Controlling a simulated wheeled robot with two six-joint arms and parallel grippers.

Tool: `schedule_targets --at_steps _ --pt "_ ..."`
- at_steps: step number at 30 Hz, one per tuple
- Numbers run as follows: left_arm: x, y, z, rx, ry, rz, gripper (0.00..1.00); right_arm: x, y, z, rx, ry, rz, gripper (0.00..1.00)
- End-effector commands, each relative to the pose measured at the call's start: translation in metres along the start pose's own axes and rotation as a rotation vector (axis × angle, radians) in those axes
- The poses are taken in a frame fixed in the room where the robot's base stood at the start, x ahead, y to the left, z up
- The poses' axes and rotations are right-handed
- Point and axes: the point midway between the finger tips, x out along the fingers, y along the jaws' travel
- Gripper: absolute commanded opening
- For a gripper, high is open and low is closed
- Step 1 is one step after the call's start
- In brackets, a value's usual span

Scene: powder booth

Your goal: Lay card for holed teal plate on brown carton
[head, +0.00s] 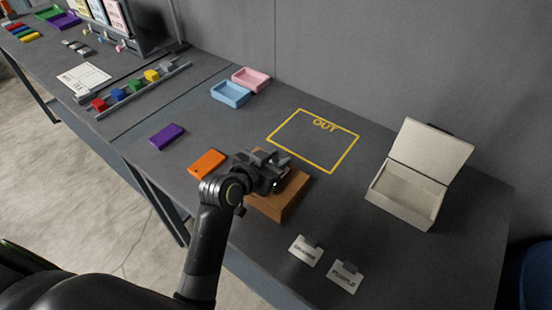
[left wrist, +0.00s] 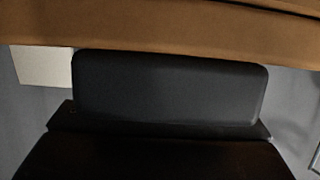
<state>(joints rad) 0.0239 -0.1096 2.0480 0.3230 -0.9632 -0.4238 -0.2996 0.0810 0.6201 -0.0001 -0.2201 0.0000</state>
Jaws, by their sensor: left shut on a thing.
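The brown carton (head: 280,203) stands on the grey table, right of the orange block. My left gripper (head: 280,170) is over the carton's top and hides part of it. It is shut, apparently on a pale card (left wrist: 42,66) whose edge shows beside the dark finger in the left wrist view; most of it and any print are hidden. The carton (left wrist: 160,28) crosses the top of that view. Two pale cards with grey tabs lie at the front, one reading ORANGE (head: 303,254) and one PURPLE (head: 343,281). I see no teal plate. My right gripper is not in view.
An orange block (head: 208,163) and a purple block (head: 167,136) lie to the left. Blue (head: 231,94) and pink (head: 251,79) trays stand behind. The yellow OUT outline (head: 340,158) is empty. An open pale box (head: 405,196) stands at right.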

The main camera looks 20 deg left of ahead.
Motion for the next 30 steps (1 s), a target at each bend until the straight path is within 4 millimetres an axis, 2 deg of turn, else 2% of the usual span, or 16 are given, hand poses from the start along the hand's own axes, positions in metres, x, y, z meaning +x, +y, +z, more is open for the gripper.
schedule_targets --at_steps 10,11,16,25,30 --pt "0.001 0.000 0.003 0.000 0.000 0.000 0.07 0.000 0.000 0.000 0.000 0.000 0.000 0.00" --pt "0.001 0.000 0.003 0.000 0.000 0.000 0.32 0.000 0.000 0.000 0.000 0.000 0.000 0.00" --pt "0.001 0.000 0.003 0.000 0.000 0.000 0.54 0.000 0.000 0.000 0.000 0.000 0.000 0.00" --pt "0.000 0.000 0.003 0.000 0.000 0.000 0.54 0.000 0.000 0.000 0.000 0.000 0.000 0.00" --pt "-0.012 0.000 0.004 0.000 0.000 -0.001 0.54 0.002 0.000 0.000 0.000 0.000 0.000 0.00"
